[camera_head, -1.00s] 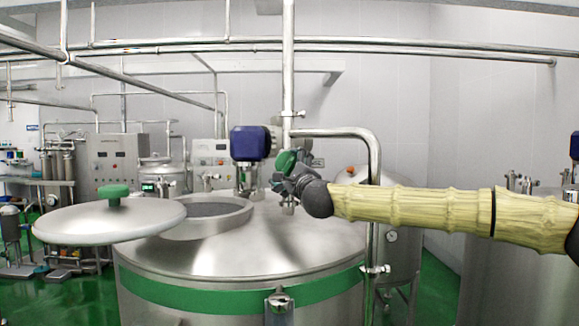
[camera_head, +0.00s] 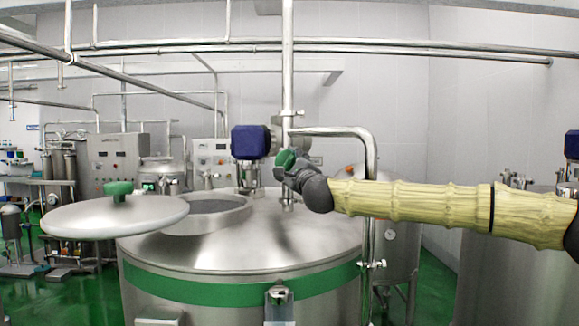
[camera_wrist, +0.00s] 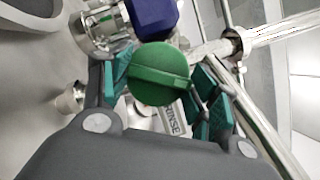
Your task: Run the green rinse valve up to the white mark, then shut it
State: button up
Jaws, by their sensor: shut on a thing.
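The green rinse valve knob (camera_wrist: 160,74) is round, with a raised bar across its face. It sits between the teal pads of my gripper (camera_wrist: 163,88), which is shut on it. In the head view the green knob (camera_head: 286,160) shows above the steel tank, beside the vertical pipe, and my gripper (camera_head: 290,167) reaches it from the right. A label (camera_wrist: 173,118) below the knob is partly hidden; the letters "NSE" can be read. I cannot make out the white mark in either view.
A blue valve head (camera_head: 250,142) stands just left of the knob. A bent steel pipe (camera_head: 370,160) runs close behind my arm. The tank's open hatch (camera_head: 205,210) and round lid (camera_head: 75,219) with a green handle are at left.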

jog(key=shift+f+m+t+h+b, duration=0.35)
jog(key=shift+m+b, duration=0.55)
jog(key=shift+b, duration=1.55)
jog(key=m+h+b, duration=0.1)
jog(key=m+b, duration=0.1)
jog(key=b, duration=0.4)
jog(key=m+t+h+b, duration=0.1)
jog(key=m+b, duration=0.2)
jog(key=b, duration=0.3)
jog(key=shift+m+t, duration=0.25)
jog(key=shift+m, duration=0.05)
jog(key=m+h+b, duration=0.1)
jog(key=m+b, duration=0.1)
jog(key=b, duration=0.1)
jog(key=m+h+b, duration=0.1)
jog(key=m+b, duration=0.1)
jog(key=b, duration=0.2)
jog(key=shift+a+r+m+t+h, duration=0.15)
jog(key=shift+m+t+h, duration=0.1)
jog(key=shift+m+t, duration=0.15)
jog(key=m+h+b, duration=0.1)
jog(key=m+b, duration=0.1)
jog(key=b, duration=0.1)
jog(key=shift+r, duration=0.1)
jog(key=shift+r+m+h+b, duration=0.2)
jog(key=shift+m+h+b, duration=0.25)
jog(key=shift+m, duration=0.35)
jog(key=o, duration=1)
jog(key=shift+w+f, duration=0.1)
jog(key=shift+f, duration=0.1)
